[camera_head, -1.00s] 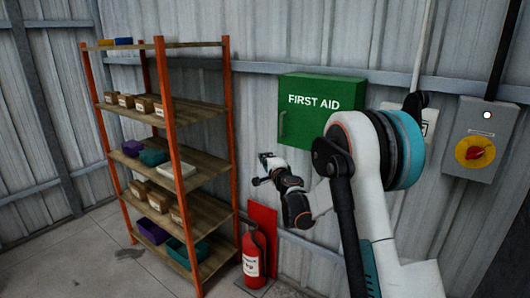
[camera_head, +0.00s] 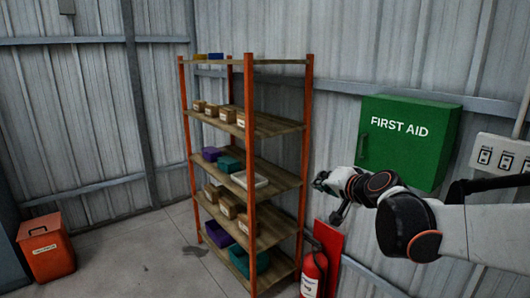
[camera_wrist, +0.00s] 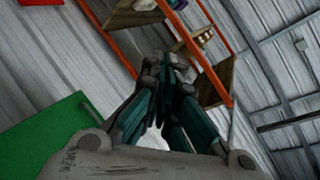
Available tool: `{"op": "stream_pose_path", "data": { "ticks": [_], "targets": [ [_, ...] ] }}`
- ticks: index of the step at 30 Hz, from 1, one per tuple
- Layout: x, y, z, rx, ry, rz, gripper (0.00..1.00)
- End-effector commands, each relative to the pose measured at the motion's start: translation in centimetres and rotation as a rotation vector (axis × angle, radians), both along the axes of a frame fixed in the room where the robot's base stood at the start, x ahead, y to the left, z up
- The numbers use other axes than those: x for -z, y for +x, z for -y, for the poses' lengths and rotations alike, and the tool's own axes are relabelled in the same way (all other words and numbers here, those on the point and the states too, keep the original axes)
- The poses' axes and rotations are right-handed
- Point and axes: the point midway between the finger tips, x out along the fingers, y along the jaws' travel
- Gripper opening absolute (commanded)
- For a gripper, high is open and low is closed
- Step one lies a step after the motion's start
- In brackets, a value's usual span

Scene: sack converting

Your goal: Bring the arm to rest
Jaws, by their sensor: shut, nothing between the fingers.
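My arm reaches in from the right edge of the head view, white with black joints. My gripper (camera_head: 324,182) is at its left end, small and dark, in front of the wall left of the first aid cabinet and right of the shelf rack. The wrist view shows the gripper (camera_wrist: 172,72) close up, its teal and grey fingers drawn together with nothing between them. The green first aid cabinet (camera_head: 405,145) hangs on the wall behind the arm, and part of it shows in the wrist view (camera_wrist: 48,140).
An orange shelf rack (camera_head: 250,165) holds cartons and coloured bins. A red fire extinguisher (camera_head: 313,272) stands below the gripper by a red panel (camera_head: 329,245). A switch panel (camera_head: 500,155) is on the right wall. A red-orange bin (camera_head: 46,248) stands at left. Floor between bin and rack is mostly clear.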

Motion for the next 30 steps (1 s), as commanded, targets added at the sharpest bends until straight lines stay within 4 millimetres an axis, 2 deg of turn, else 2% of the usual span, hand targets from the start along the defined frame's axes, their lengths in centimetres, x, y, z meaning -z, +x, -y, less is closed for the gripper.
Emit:
{"op": "stream_pose_path", "data": {
  "ticks": [1,10,18,21,25,30],
  "targets": [
    [0.1,-2.1,-0.4,-0.022,-0.046,-0.02,0.0],
    [2.8,-13.7,-0.9,-0.134,-0.329,-0.154,0.0],
    [7.1,-24.0,1.0,-0.204,-0.583,-0.291,0.0],
    [8.7,-27.2,2.1,-0.219,-0.667,-0.339,0.0],
    [10.3,-30.3,3.4,-0.231,-0.75,-0.388,0.0],
    [11.3,-32.2,4.3,-0.236,-0.804,-0.42,0.0]
  ]
}}
